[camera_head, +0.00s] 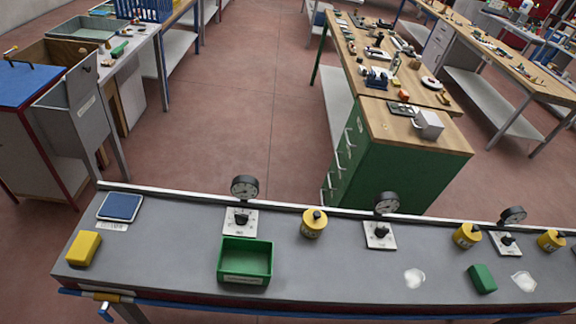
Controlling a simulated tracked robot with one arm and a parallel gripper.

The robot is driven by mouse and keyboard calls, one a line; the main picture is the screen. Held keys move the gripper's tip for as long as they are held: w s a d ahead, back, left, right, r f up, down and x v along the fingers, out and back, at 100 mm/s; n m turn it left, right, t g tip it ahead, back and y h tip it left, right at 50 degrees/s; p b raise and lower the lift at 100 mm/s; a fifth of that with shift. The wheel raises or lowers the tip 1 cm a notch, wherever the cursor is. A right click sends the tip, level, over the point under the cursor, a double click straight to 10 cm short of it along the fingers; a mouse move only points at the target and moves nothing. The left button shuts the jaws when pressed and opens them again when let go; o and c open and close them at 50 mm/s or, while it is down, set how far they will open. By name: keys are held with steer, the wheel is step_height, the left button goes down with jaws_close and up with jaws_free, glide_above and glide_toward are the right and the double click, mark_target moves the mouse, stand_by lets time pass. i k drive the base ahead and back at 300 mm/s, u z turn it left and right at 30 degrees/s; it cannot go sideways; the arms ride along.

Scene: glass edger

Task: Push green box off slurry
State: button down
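A grey bench runs across the lower part of the head view. A solid green block (482,279) lies tilted in the picture at the right of the bench, between two whitish patches. One patch (414,278) is to its left with clear bench between. The other patch (524,281) is close to its right, apart from it. No label says which is slurry. A green open-topped box (232,278) with a label on its front stands left of the middle, away from both patches. My gripper is not in view.
Dial gauges (245,187) on white plates and yellow knobbed cylinders (314,224) line the bench's back. A yellow block (84,248) and blue pad (120,207) are at left. A green cabinet (400,160) stands behind. Bare bench lies between the open box and left patch.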

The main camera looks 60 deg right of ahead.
mark_target(240, 260)
steer(key=k, duration=1.05)
steer(key=z, duration=0.6)
